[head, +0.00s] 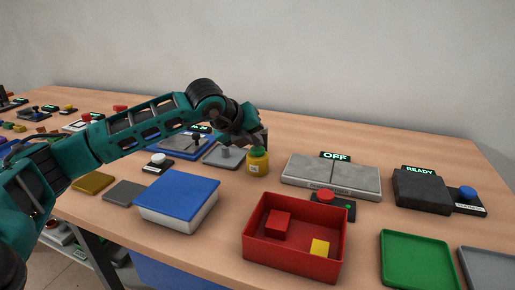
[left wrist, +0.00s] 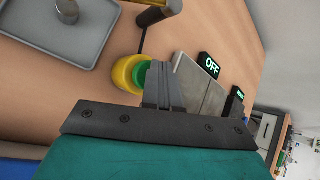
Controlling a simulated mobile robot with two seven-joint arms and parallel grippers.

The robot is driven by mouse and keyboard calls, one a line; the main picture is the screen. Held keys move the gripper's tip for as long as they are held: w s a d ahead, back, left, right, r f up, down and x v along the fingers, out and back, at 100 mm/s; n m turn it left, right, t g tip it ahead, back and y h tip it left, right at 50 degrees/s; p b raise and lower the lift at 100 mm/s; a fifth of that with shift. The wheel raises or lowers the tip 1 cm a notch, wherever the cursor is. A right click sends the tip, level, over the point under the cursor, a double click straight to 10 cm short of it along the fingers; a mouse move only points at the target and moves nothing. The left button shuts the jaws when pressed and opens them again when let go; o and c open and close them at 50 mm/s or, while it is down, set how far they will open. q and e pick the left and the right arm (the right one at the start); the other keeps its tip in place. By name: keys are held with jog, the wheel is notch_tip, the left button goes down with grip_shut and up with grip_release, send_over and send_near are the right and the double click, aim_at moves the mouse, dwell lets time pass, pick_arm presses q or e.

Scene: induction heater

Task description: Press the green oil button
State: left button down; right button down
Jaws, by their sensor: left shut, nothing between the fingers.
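The green button is the green top (left wrist: 143,77) of a yellow bottle (head: 258,165), which stands upright on the table behind the blue-topped box. The bottle's yellow body also shows in the left wrist view (left wrist: 123,73). My left gripper (head: 262,138) is shut and empty, its fingers pointing down just above the bottle's top. In the left wrist view its fingertips (left wrist: 157,72) cover the right part of the green top. I cannot tell whether they touch it. My right gripper is not in view.
A grey plate with an OFF sign (head: 335,156) is right of the bottle. A grey tray (head: 222,156) is on its left. A blue-topped box (head: 178,195) and a red bin (head: 295,258) stand in front. A black READY block (head: 422,190) is farther right.

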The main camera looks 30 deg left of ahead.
aim_at(254, 150)
pick_arm(q)
jog(key=shift+f, duration=0.15)
jog(key=shift+r+p, duration=0.45)
jog(key=shift+r, duration=0.5)
jog(key=shift+r, duration=0.1)
jog(key=shift+r+p, duration=1.5)
jog(key=shift+r, duration=0.95)
dwell(0.6)
